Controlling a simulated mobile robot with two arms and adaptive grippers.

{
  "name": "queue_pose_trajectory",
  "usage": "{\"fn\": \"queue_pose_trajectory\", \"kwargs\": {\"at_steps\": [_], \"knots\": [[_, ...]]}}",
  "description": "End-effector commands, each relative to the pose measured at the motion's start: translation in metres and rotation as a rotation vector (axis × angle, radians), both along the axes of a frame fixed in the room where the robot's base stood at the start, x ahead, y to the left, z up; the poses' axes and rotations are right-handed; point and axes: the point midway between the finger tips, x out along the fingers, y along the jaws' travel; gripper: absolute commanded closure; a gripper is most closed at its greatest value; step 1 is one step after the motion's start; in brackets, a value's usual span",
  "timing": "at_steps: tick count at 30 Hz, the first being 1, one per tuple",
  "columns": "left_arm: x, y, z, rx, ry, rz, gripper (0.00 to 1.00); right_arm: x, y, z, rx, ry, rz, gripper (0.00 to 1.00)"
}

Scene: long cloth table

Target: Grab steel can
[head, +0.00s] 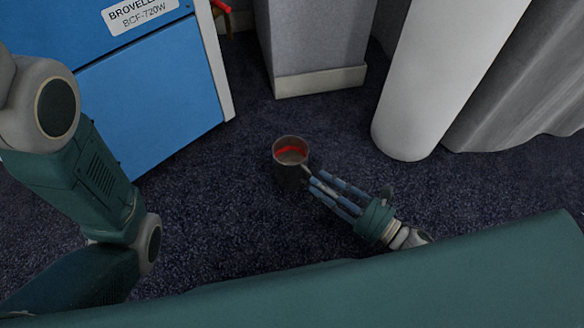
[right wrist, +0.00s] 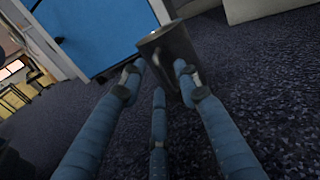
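The steel can (head: 289,160) stands upright on the dark carpet. It is grey, open at the top, with a red band showing inside. My right gripper (head: 318,183) reaches in from the lower right, its blue fingers pointing at the can's right side. In the right wrist view the can (right wrist: 172,50) shows between the spread fingertips of this gripper (right wrist: 158,78). The fingers are open; whether any fingertip touches the can I cannot tell. My left arm is at the left of the head view, with its gripper out of view.
A blue cabinet (head: 150,90) stands at the upper left. A grey box-like base (head: 315,45), a white column (head: 440,75) and a grey curtain (head: 530,85) are at the back. The carpet (head: 225,210) around the can is clear.

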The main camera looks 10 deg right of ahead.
Motion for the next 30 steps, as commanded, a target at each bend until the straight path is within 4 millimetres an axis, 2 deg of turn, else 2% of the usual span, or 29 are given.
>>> {"fn": "queue_pose_trajectory", "kwargs": {"at_steps": [1,4,9,16,17,21,22,30], "knots": [[0.000,0.000,-0.012,0.000,0.000,0.000,1.00,0.005,0.007,-0.003,0.001,-0.006,0.004,0.68],[0.000,0.000,-0.023,0.000,0.000,0.000,1.00,0.015,0.019,-0.001,0.001,-0.006,0.004,0.68],[0.000,0.000,-0.029,0.000,0.001,0.000,1.00,0.029,0.029,0.001,0.001,-0.002,0.001,0.68],[0.000,0.000,-0.028,0.000,0.000,0.000,1.00,0.031,0.030,0.003,0.001,0.001,0.000,0.68],[0.000,0.000,-0.028,0.000,0.000,0.000,1.00,0.030,0.030,0.003,0.001,0.001,0.000,0.70],[0.000,0.000,-0.028,0.000,0.000,0.000,1.00,0.030,0.030,0.003,0.001,0.001,0.000,0.98],[0.000,0.000,-0.028,0.001,0.000,0.000,1.00,0.030,0.030,0.003,0.001,0.001,0.000,1.00],[0.000,0.000,-0.027,0.001,0.001,0.001,1.00,0.031,0.030,0.004,0.003,-0.002,0.000,1.00]]}}
